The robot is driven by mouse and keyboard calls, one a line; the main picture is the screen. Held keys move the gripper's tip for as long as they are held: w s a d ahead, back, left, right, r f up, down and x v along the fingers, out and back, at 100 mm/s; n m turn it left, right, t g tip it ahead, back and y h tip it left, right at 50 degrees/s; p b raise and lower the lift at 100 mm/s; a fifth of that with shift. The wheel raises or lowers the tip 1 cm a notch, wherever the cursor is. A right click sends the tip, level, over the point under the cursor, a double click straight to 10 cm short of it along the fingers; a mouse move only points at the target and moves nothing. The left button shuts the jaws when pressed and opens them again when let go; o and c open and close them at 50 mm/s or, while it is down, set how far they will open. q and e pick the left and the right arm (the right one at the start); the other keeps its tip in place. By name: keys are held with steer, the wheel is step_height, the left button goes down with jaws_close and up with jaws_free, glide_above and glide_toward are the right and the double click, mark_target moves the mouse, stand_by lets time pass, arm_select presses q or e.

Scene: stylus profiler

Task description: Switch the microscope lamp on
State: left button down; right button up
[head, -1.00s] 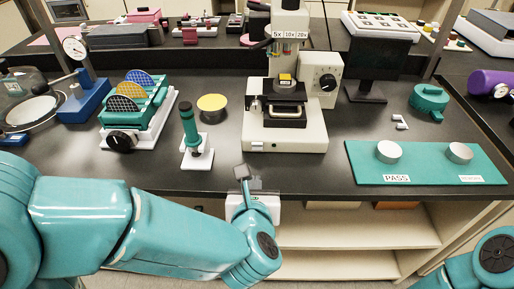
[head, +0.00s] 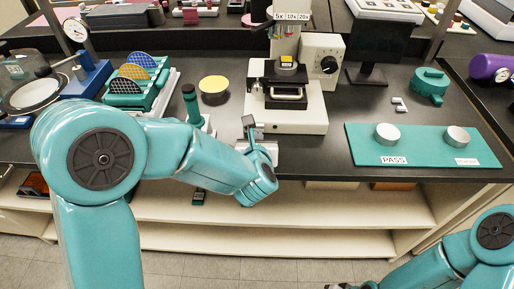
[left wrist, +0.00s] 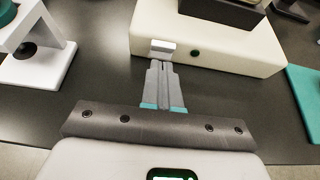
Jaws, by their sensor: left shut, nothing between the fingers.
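The microscope (head: 290,121) has a cream base, a dark stage and a side box with a black knob (head: 328,65). In the left wrist view a small white rocker switch (left wrist: 162,46) sits on the front of the base (left wrist: 225,40), with a round green dot (left wrist: 195,53) to its right. My left gripper (head: 249,123) is shut and empty at the front left of the base. In the left wrist view its fingertips (left wrist: 159,66) are right at the switch; I cannot tell whether they touch it. My right arm is at the lower right, its gripper barely showing at the bottom edge.
A teal mat (head: 425,158) with two white discs lies to the right. A teal stand on a white foot (left wrist: 38,62), a yellow disc (head: 214,84) and a wafer rack (head: 140,92) are to the left. Bare bench lies before the microscope; shelves are below.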

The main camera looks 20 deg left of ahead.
arm_select(q)
steer(key=shift+w+a+r, duration=0.15)
steer(key=shift+w+r, duration=0.15)
steer(key=shift+w, duration=0.4)
steer(key=shift+a+r+p, duration=0.1)
steer(key=shift+r+p, duration=0.05)
steer(key=shift+p, duration=0.2)
steer(key=shift+w+a+r+g+p, duration=0.1)
steer(key=shift+w+r+g+p, duration=0.35)
steer(key=shift+p, duration=0.75)
steer(key=shift+s+f+b, duration=0.15)
steer(key=shift+f+b, duration=0.25)
steer(key=shift+r, duration=0.15)
